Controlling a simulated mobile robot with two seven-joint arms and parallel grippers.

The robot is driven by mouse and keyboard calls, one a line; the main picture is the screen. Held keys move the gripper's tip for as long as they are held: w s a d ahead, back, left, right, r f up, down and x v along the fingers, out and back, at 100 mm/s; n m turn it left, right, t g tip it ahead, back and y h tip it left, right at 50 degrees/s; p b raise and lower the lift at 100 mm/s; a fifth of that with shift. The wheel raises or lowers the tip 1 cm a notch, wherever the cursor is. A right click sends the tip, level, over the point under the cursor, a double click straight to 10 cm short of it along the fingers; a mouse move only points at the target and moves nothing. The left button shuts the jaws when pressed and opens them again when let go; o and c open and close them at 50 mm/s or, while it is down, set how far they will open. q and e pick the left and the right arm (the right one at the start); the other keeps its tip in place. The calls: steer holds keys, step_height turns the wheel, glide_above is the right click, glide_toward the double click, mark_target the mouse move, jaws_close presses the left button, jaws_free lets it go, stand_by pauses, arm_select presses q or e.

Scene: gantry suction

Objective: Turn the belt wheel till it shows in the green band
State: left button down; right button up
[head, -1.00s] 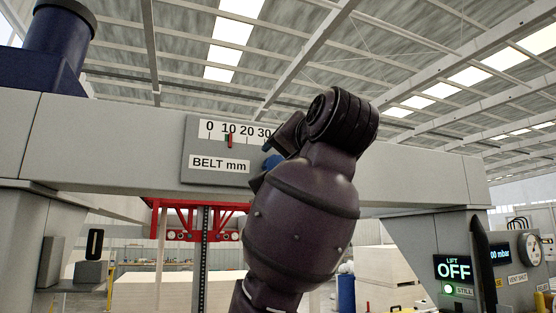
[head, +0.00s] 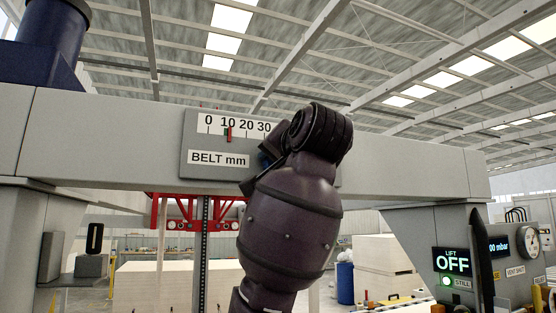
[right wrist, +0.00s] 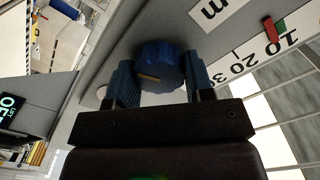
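The belt wheel is a blue ribbed knob (right wrist: 158,68) with a yellow mark on its face, seen in the right wrist view. My right gripper (right wrist: 160,85) has one finger on each side of the knob, and both appear to touch it. In the head view my right arm hides most of the knob. The BELT mm scale (head: 218,158) is on the gantry beam. Its red pointer (head: 229,134) stands near 10, with a narrow green band (head: 225,135) showing just left of it. The green band (right wrist: 281,25) also shows beside the red pointer in the right wrist view. My left gripper is out of view.
The grey gantry beam (head: 100,140) spans the view. A red frame (head: 180,212) hangs below it. At right, a lift display (head: 452,261) reads OFF, beside an mbar display (head: 500,247) and a round gauge (head: 529,240).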

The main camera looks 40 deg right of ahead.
steer(key=shift+c, duration=1.1)
steer(key=shift+m+b, duration=0.4)
steer(key=shift+m, duration=0.3)
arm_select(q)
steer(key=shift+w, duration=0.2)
arm_select(e)
steer(key=o, duration=0.6)
steer(key=shift+o, duration=1.3)
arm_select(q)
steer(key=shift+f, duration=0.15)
arm_select(e)
steer(key=shift+o, duration=0.3)
